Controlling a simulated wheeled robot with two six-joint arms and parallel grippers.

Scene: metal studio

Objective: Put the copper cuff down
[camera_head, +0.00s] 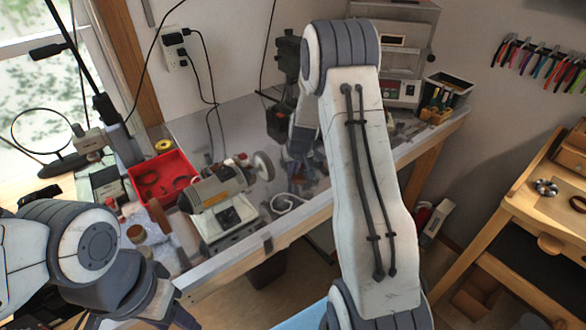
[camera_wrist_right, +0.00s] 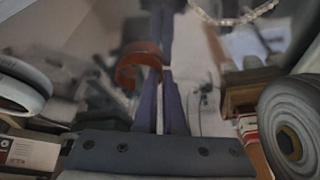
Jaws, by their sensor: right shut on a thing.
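The copper cuff (camera_wrist_right: 138,62) is an open, reddish-brown curved band. It shows in the right wrist view at the fingertips of my right gripper (camera_wrist_right: 160,85), which is shut on it. In the head view my right gripper (camera_head: 297,180) is over the grey workbench (camera_head: 325,187), partly hidden behind my own right arm, and I cannot make out the cuff there. My left arm comes in at the lower left of the head view; its gripper cannot be made out.
A red bin (camera_head: 163,178) and a grinder-like machine (camera_head: 215,190) with a wheel stand on the bench left of my right gripper. A white coiled cord (camera_head: 290,202) lies near the front edge. A wooden bench (camera_head: 520,200) stands at the right.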

